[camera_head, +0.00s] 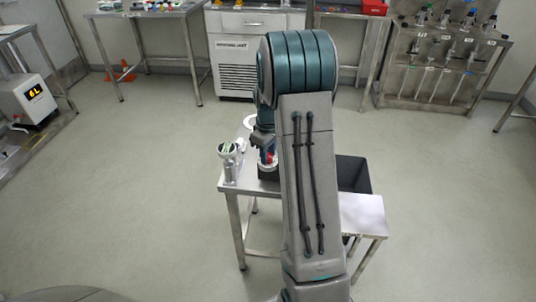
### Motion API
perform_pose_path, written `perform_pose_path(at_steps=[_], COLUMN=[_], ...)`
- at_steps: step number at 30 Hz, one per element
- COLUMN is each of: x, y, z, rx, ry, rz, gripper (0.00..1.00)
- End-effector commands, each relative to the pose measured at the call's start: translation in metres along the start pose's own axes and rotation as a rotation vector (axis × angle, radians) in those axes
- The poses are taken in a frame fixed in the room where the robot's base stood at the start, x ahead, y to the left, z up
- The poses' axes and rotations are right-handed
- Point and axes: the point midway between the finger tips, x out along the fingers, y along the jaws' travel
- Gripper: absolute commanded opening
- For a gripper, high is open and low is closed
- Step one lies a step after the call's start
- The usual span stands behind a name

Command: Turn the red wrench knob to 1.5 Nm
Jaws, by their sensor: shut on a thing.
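A small steel table (228,187) stands in the middle of the room. Near its top left edge, a small red part, which looks like the red wrench knob (270,158), shows just left of my arm. My gripper (266,156) points down at it and is shut on it. My arm hides most of the knob and the right side of the gripper. The knob's scale and its setting cannot be read. A dark block (268,173) sits under the knob.
A silver device with a round dial (227,149) stands left of my gripper on the same table. A white ring-shaped thing (250,121) lies behind.

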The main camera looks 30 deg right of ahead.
Motion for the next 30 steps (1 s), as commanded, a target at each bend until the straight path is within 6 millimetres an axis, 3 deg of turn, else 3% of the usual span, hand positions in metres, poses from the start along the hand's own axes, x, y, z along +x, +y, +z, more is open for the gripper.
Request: perform_pose_path(at_steps=[15,30], x=[-0.0004,-0.0009], y=[-0.0001,0.0001], z=[-0.0007,-0.0004], rx=[0.417,0.562], ry=[0.001,0.002], rz=[0.001,0.001], gripper=[0.07,0.07])
